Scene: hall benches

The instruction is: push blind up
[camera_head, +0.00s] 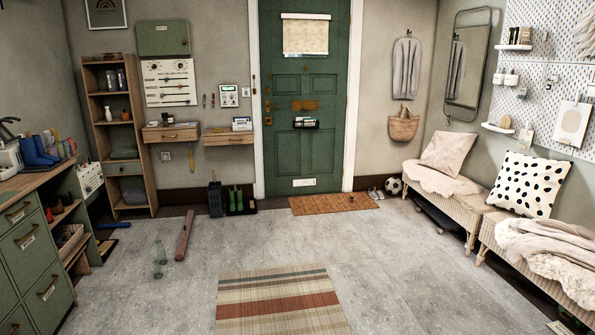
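A cream blind (305,37) hangs over the window in the upper part of the green door (306,100) on the far wall. A white rail (305,16) runs along the blind's top. The blind is lowered, and its lower edge is at about the bottom of the window area. Neither of my grippers shows in the head view, and nothing is touching the blind.
A striped rug (278,312) lies in front of me, with a doormat (330,204) at the door. A reddish-brown long object (185,235) and glass bottles (160,252) are on the floor at left. Benches (446,203) line the right wall. The middle floor is mostly clear.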

